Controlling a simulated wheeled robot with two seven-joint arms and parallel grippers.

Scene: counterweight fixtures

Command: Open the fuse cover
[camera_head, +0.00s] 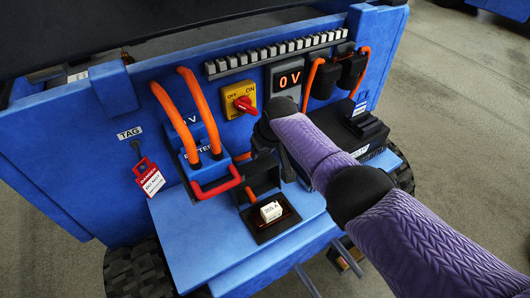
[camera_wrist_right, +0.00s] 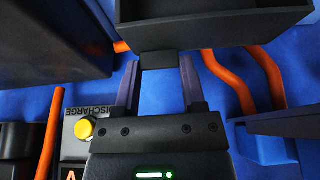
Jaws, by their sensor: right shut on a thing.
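The fuse cover (camera_head: 261,179) is a black lid standing raised at the back of a black fuse holder (camera_head: 286,224) on the blue shelf. A white fuse (camera_head: 271,211) with small print sits exposed in the holder. My right gripper (camera_head: 262,160) reaches in from the right, behind the raised cover, its fingers partly hidden by the arm and cover. In the right wrist view my right gripper (camera_wrist_right: 160,75) is shut on a black tab (camera_wrist_right: 159,60) at the edge of the cover (camera_wrist_right: 215,32). My left gripper is not in view.
A blue battery block with a red handle (camera_head: 216,189) and orange cables (camera_head: 206,110) stands close left of the cover. A red rotary switch (camera_head: 244,104), a display reading 0 V (camera_head: 290,79) and a red tag (camera_head: 149,178) are on the panel.

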